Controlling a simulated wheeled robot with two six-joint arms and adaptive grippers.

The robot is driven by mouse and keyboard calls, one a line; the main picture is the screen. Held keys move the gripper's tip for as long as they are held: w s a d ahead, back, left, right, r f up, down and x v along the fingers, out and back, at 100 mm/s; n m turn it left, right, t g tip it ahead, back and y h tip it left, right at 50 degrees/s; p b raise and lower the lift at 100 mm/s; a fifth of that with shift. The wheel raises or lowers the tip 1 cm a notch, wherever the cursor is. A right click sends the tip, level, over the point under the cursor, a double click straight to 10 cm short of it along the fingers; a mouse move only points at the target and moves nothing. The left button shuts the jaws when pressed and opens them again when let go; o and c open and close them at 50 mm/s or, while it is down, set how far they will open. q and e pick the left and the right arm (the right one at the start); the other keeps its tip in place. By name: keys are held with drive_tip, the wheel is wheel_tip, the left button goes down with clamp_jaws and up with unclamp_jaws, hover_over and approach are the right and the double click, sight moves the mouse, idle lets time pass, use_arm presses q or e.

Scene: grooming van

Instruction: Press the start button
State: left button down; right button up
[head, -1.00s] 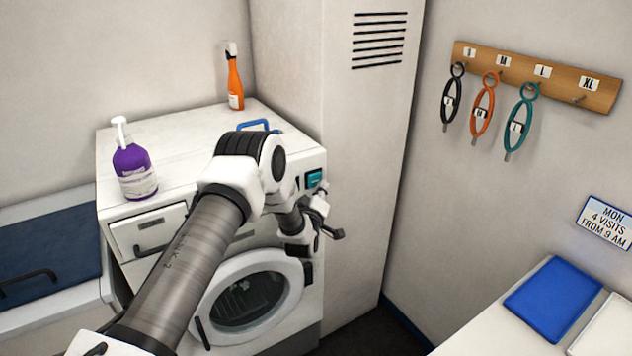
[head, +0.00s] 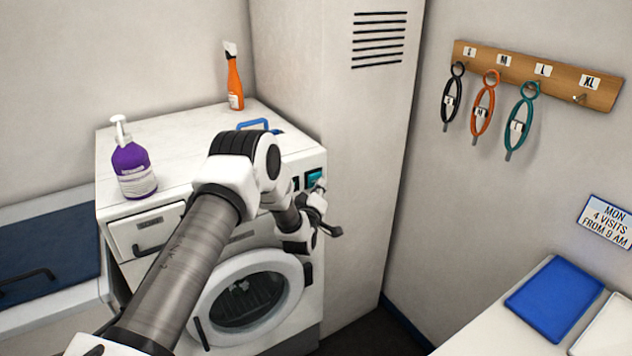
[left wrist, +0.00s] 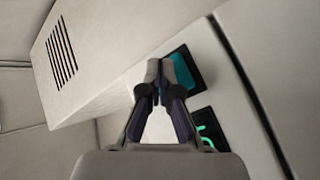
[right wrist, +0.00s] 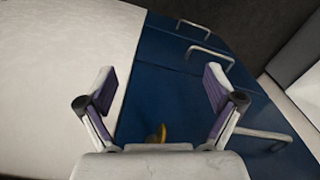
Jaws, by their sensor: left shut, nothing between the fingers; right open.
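The start button is a teal square (head: 314,177) in a dark surround on the front panel of the white washing machine (head: 170,135). My left gripper (head: 320,188) is shut and empty, right in front of the button. In the left wrist view the closed fingertips of the left gripper (left wrist: 163,72) overlap the left part of the teal button (left wrist: 181,72). I cannot tell whether they touch it. My right gripper (right wrist: 160,82) is open and empty in the right wrist view, above a dark blue surface; it is not in the head view.
A dark display with green figures (left wrist: 208,135) is beside the button. A purple pump bottle (head: 133,168) and an orange spray bottle (head: 235,82) stand on the machine. A tall pale cabinet (head: 365,150) adjoins it on the right. Colored loops (head: 482,108) hang from a wall rack.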

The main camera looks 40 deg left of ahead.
use_arm(q)
drive_tip(key=shift+w+a+b, duration=0.2)
drive_tip(key=shift+a+b, duration=0.1)
drive_tip(key=shift+a, duration=0.2)
drive_tip(key=shift+d, duration=0.1)
idle(0.5)
drive_tip(key=shift+s+d, duration=0.4)
drive_tip(key=shift+d, duration=0.4)
drive_tip(key=shift+d, duration=0.1)
drive_tip(key=d, duration=0.1)
drive_tip(key=s+d, duration=0.1)
drive_tip(key=d, duration=0.1)
drive_tip(key=s+d, duration=0.1)
drive_tip(key=shift+d, duration=0.25)
idle(0.4)
